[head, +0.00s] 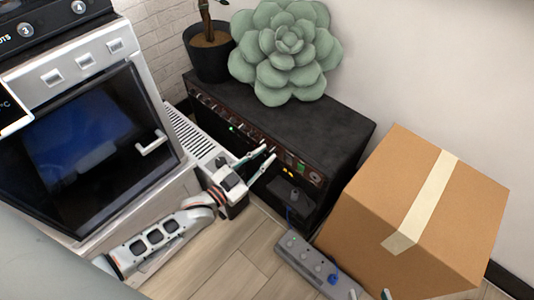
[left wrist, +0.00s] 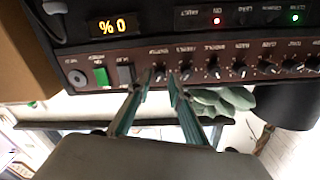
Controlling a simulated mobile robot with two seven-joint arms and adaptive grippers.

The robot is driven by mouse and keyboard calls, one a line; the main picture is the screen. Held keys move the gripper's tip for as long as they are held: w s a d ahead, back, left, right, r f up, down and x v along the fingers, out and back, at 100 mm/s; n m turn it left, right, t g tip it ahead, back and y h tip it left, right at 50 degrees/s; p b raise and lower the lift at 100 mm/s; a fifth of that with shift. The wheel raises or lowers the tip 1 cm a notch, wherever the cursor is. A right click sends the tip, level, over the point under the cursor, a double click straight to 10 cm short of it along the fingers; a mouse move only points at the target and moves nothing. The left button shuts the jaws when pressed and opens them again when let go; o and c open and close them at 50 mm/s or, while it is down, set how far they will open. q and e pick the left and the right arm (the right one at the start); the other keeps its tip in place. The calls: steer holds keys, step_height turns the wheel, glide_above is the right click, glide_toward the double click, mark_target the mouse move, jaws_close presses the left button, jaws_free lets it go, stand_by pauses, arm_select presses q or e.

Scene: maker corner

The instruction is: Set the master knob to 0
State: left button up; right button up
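The black amplifier (head: 310,115) stands against the wall with a brown panel and a row of knobs on its front. In the left wrist view the panel is upside down, with small dark knobs; the one at the row's left end (left wrist: 159,73) lies between my finger tips, and its label is too small to read surely. Two pale tips of my right gripper (head: 369,294) show apart at the bottom edge.
A green switch (left wrist: 101,76) and a dark switch (left wrist: 125,75) sit beside the knobs. A cardboard box (head: 420,205) stands right of the amplifier, a power strip (head: 310,262) on the floor before it. A plant pot (head: 209,55) and succulent (head: 287,50) are on top.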

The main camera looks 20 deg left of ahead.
arm_select(q)
steer(key=shift+w+d, duration=0.25)
steer(key=shift+w, duration=0.3)
jaws_close()
